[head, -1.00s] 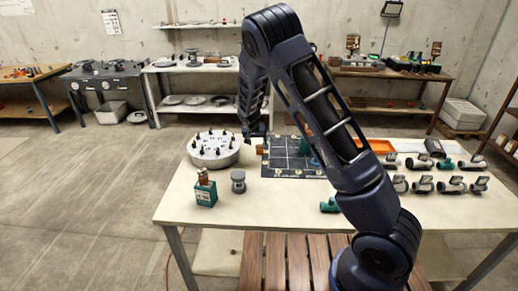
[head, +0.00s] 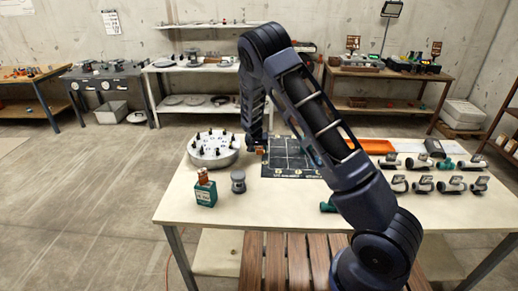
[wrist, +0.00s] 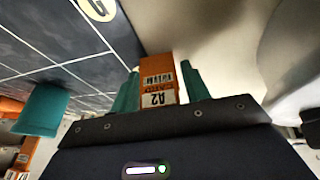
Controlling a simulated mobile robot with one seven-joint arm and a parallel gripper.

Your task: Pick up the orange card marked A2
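The orange card marked A2 (wrist: 158,72) is between my gripper's two teal fingers in the wrist view, its white A2 label upside down near the gripper body. In the head view the card (head: 260,150) is a small orange patch below the end of my arm, between the round white-topped stand and the dark gridded board. Whether it touches the table cannot be told.
The dark gridded board (head: 281,171) lies right of the gripper. The round stand (head: 213,158) with several black pegs is close on the left. A teal bottle-like block (head: 206,195) and a grey fitting (head: 238,183) stand in front. Several pipe fittings and an orange tray (head: 377,146) are at right.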

